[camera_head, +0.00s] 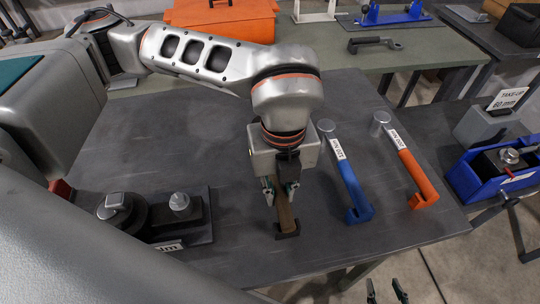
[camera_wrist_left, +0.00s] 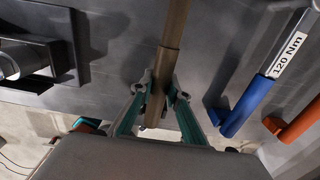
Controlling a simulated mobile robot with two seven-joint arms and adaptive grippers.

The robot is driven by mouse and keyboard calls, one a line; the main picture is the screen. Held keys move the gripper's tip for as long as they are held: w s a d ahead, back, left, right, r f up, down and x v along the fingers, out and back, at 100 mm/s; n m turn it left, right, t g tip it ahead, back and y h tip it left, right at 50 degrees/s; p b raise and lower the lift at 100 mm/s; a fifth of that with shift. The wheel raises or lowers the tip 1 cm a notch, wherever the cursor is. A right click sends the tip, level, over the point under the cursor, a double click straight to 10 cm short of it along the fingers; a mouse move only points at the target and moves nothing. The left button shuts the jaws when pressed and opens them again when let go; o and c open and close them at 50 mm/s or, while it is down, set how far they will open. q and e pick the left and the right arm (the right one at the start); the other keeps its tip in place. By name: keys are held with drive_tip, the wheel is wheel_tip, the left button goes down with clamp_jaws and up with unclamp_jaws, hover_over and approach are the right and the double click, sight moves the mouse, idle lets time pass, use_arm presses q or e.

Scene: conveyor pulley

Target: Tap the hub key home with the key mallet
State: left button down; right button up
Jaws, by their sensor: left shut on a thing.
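The mallet's brown handle (camera_head: 285,212) stands under my left gripper (camera_head: 280,190), which is shut on it. Its lower end is at a small black rest on the dark table; I cannot tell whether it touches. The handle also shows between the teal fingers in the left wrist view (camera_wrist_left: 176,25). The mallet's head is hidden behind the gripper. My right gripper (camera_head: 387,291) shows only as two dark fingertips, apart and empty, at the bottom edge. A dark round hub (camera_head: 122,213) with a bright metal block on top sits on the table's left; I cannot make out the key.
A black block with a silver knob (camera_head: 180,203) stands beside the hub. A blue-handled wrench (camera_head: 352,185) and an orange-handled wrench (camera_head: 414,175) lie right of the mallet. The table's middle left is clear.

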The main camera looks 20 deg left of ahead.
use_arm(q)
wheel_tip(320, 180, up, 2)
drive_tip(key=shift+r+p, duration=0.15)
drive_tip(key=shift+p, duration=0.3)
drive_tip(key=shift+r+p, duration=0.9)
drive_tip(key=shift+r, duration=1.35)
use_arm(e)
drive_tip(key=r, duration=0.2)
drive_tip(key=w+r, duration=0.1)
drive_tip(key=r, duration=0.1)
drive_tip(key=shift+w+r, duration=0.15)
drive_tip(key=shift+w, duration=0.05)
use_arm(q)
drive_tip(key=shift+s+d+r, duration=0.2)
drive_tip(key=shift+s+r, duration=0.2)
drive_tip(key=shift+s, duration=0.1)
drive_tip(key=shift+s+d+r, duration=0.15)
drive_tip(key=shift+s+r, duration=0.25)
drive_tip(key=shift+s, duration=0.05)
drive_tip(key=s+d+r+p, duration=0.2)
drive_tip(key=s+d+r, duration=0.1)
drive_tip(key=s+r, duration=0.7)
drive_tip(key=shift+s+d+r, duration=0.15)
drive_tip(key=shift+s+d, duration=0.1)
drive_tip(key=shift+s, duration=1)
use_arm(e)
drive_tip(key=shift+w+r+t, duration=0.1)
drive_tip(key=shift+r+t, duration=0.2)
drive_tip(key=shift+r, duration=1.05)
